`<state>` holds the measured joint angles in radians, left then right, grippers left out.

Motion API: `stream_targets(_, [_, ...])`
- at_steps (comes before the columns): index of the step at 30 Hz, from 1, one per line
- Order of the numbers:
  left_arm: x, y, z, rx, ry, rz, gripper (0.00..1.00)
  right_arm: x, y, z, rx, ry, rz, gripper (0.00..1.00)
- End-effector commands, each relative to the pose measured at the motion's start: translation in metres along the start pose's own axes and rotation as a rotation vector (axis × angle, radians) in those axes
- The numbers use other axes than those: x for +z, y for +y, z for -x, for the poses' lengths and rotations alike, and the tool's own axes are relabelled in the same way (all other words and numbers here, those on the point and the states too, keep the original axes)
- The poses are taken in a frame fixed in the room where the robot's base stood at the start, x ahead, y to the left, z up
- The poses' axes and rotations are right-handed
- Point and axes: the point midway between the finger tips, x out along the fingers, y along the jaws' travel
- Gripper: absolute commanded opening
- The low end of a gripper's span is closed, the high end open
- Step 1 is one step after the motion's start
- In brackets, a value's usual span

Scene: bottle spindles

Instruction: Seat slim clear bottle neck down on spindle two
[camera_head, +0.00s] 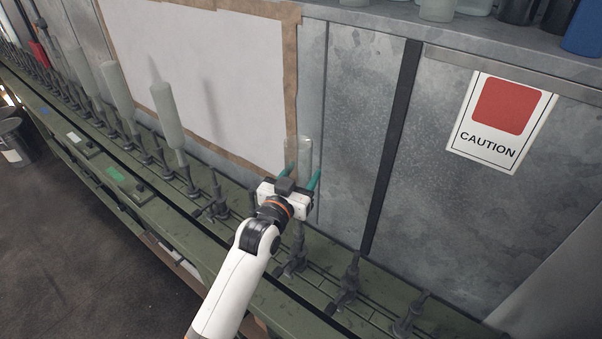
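A slim clear bottle (305,152) stands roughly upright at the middle of the view, in front of the metal wall panel. My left gripper (301,180) has its teal fingers on either side of the bottle and appears shut on it. The gripper body hides the bottle's lower part and neck. A dark spindle (296,262) stands on the green rail below the gripper; its top is close under the gripper. Whether bottle and spindle touch is hidden. More empty spindles show at right (349,279) and far right (409,317); no numbers are readable. My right gripper is out of view.
Several pale bottles (167,116) stand neck down on spindles along the green rail (185,218) at left. An empty spindle (216,197) stands between them and my gripper. The wall with a white board (225,75) and caution sign (500,122) is close behind.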

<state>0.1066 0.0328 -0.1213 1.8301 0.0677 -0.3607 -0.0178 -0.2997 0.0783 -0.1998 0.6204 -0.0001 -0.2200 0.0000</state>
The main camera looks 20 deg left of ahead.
Motion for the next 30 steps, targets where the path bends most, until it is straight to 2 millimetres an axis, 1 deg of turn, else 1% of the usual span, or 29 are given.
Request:
stream_targets(5, [0.002, 0.0, 0.0, 0.0, -0.004, 0.0, 0.17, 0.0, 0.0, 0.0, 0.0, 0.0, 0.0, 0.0])
stream_targets(17, [-0.011, 0.0, 0.0, 0.0, -0.004, 0.0, 0.17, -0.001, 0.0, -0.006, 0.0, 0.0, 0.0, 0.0])
stream_targets(25, [-0.012, 0.0, 0.0, 0.0, -0.004, 0.0, 0.17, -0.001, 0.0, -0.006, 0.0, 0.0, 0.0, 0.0])
stream_targets(26, [-0.012, 0.0, 0.0, 0.0, -0.004, 0.0, 0.55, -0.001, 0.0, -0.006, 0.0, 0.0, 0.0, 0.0])
stream_targets(30, [-0.012, 0.0, 0.0, 0.0, -0.003, 0.0, 0.78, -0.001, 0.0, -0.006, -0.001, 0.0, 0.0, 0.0])
